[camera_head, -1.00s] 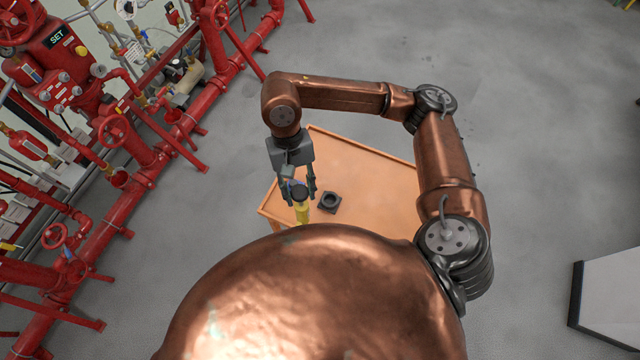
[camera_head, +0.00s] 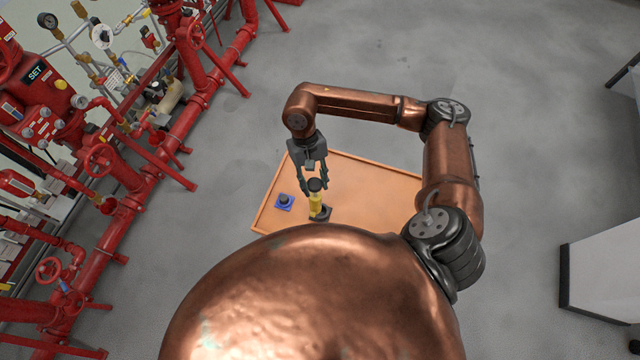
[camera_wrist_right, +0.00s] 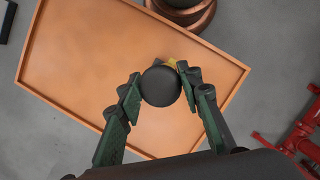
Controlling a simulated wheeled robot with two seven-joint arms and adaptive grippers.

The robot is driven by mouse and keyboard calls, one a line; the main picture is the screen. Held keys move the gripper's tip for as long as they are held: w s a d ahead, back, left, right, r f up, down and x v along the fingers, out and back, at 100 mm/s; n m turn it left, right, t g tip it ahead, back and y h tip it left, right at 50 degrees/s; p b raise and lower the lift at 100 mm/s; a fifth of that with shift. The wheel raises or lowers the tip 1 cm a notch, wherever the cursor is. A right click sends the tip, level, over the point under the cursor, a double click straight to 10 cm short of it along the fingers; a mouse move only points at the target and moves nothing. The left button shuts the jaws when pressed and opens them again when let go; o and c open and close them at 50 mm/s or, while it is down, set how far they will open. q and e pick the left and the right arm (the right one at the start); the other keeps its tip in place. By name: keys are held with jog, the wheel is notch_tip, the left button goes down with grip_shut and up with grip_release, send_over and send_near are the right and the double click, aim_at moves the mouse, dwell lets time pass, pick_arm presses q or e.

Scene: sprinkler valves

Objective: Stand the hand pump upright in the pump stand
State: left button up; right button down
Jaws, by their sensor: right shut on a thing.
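The hand pump has a yellow body (camera_head: 316,204) and a black round cap, and it stands about upright. My right gripper (camera_head: 316,187) is shut on it near the cap. In the right wrist view the cap (camera_wrist_right: 161,86) fills the space between the fingers, with a bit of yellow behind it. The black square pump stand (camera_head: 325,214) is on the orange table at the pump's lower end, partly hidden by it. I cannot tell whether the pump's foot is inside the stand or just above it. My left gripper is not in view.
A blue square base with a dark round top (camera_head: 285,202) sits on the table left of the pump. The orange table (camera_head: 375,185) has a raised rim and is otherwise bare on the right. Red sprinkler pipework (camera_head: 150,160) stands on the left.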

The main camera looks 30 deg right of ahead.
aim_at(315, 203)
jog(key=shift+w+d+f+p, duration=0.25)
jog(key=shift+d+f+p, duration=0.05)
jog(key=shift+d+f, duration=0.55)
jog(key=shift+w+d+f, duration=0.15)
jog(key=shift+d+f, duration=0.1)
jog(key=shift+f, duration=0.25)
jog(key=f+p, duration=0.1)
jog(key=f, duration=0.1)
jog(key=f+p, duration=0.1)
jog(key=shift+d+f, duration=0.2)
jog(key=shift+f, duration=0.15)
jog(key=shift+f, duration=0.1)
jog(key=c, duration=1.8)
grip_release()
jog(key=shift+f, duration=0.1)
jog(key=o, duration=0.4)
